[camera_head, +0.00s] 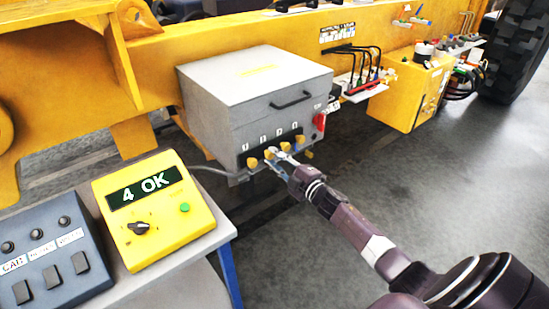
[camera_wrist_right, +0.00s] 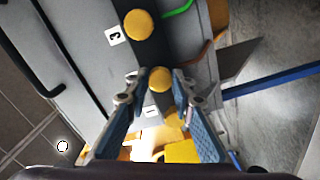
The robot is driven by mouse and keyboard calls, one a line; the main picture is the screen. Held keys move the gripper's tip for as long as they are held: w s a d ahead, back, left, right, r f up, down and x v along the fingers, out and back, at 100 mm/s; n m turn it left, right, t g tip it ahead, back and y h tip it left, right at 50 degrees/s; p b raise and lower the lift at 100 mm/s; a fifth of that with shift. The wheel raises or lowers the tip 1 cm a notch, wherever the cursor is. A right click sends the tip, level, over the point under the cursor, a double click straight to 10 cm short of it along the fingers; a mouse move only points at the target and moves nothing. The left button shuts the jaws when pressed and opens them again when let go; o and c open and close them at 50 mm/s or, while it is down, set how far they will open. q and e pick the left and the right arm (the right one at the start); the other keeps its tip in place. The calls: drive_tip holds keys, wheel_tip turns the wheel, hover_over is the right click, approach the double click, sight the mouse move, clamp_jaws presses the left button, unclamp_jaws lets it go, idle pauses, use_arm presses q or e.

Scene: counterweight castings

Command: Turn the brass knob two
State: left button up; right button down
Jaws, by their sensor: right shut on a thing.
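A grey box (camera_head: 255,85) with a sloped lid carries a dark strip with a row of brass knobs on its front. My right gripper (camera_head: 275,157) reaches in from the lower right to this row. In the right wrist view its fingers (camera_wrist_right: 158,86) are shut on brass knob two (camera_wrist_right: 160,79), one on each side of it. Brass knob three (camera_wrist_right: 139,25), with a label reading 3, is above it and free. The label of the held knob is hidden by a finger. My left gripper is not in view.
A yellow box (camera_head: 150,205) with a display reading "4 OK", a black dial and a green button stands at the lower left beside a dark switch box (camera_head: 45,260). A red lever (camera_head: 320,121) is on the grey box's right side. Open floor (camera_head: 440,170) lies to the right.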

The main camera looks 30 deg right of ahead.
idle(0.4)
drive_tip(key=c, duration=1.7)
unclamp_jaws()
drive_tip(key=shift+o, duration=0.2)
drive_tip(key=shift+s, duration=0.1)
drive_tip(key=s+d, duration=0.1)
drive_tip(key=s, duration=1.1)
drive_tip(key=shift+w, duration=0.1)
